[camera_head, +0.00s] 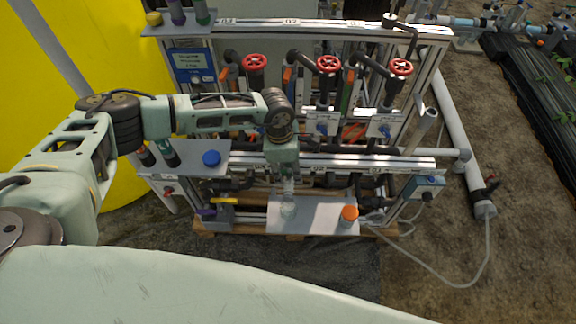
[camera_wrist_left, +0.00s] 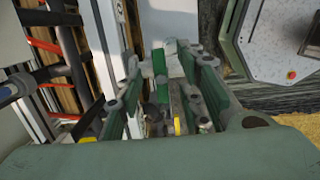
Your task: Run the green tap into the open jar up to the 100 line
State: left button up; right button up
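My left gripper (camera_head: 288,182) points down in front of the skid's lower rail. In the left wrist view, its fingers (camera_wrist_left: 158,65) stand apart. An upright green piece (camera_wrist_left: 160,75) shows between them with gaps on both sides. It may be the green tap's handle, but I cannot be sure. In the head view my gripper and wrist hide that spot. A clear jar (camera_head: 288,211) stands on the grey shelf (camera_head: 318,224), just below my gripper. Its fill level and line are too small to read. My right gripper is not in view.
An orange-capped container (camera_head: 349,214) stands on the shelf to the right of the jar. A blue round lid (camera_head: 211,158) lies on the upper left plate (camera_head: 190,148). Red handwheels (camera_head: 329,64) and pipes crowd the skid above. A grey-blue box (camera_head: 429,186) is at right.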

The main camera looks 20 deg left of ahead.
pick_arm(q)
grip_shut()
dwell(0.3)
jog(key=shift+r+n+p, duration=0.15)
jog(key=shift+n+p, duration=0.45)
jog(key=shift+n, duration=1.4)
jog(key=shift+p, duration=0.35)
